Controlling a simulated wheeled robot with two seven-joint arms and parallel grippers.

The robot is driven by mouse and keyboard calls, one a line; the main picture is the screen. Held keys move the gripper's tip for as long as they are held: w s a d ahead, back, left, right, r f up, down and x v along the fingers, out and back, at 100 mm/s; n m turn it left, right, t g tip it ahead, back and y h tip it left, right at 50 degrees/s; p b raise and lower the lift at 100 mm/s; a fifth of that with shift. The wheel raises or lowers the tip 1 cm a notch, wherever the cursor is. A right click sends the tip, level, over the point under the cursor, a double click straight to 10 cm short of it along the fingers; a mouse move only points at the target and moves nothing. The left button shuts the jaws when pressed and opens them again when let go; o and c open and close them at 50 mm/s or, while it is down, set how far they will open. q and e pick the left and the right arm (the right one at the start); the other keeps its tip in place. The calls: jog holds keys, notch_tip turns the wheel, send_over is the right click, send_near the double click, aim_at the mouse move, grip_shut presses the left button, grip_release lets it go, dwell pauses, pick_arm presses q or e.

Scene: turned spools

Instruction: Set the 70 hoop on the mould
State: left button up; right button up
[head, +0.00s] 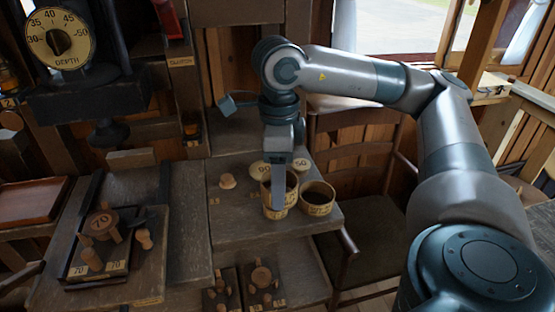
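My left gripper is out of view.
Pale round labels, one reading 50 (301,165), lie behind the hoops. Small dark boards with pegs (262,277) sit lower in front. A depth dial (59,37) hangs upper left. A chair (365,225) stands right of the bench.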

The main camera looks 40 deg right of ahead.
jog(key=w+a+f+n, duration=0.2)
jog(key=w+a+n, duration=0.1)
jog(key=n, duration=0.5)
jog(key=w+a+f+n, duration=0.2)
jog(key=w+a+n, duration=0.1)
jog(key=a+n, duration=0.3)
jog(key=w+a+f+n, duration=0.2)
jog(key=a+n, duration=0.3)
jog(key=n, duration=0.6)
jog(key=shift+w+a+f, duration=0.25)
jog(key=shift+w+f, duration=0.05)
jog(key=shift+w, duration=0.4)
jog(key=shift+w+a+f+n, duration=0.15)
jog(key=shift+a+n, duration=0.2)
jog(key=shift+n, duration=0.2)
jog(key=shift+w+a+f+n, duration=0.1)
jog(key=shift+a+n, duration=0.25)
jog(key=shift+n, duration=0.2)
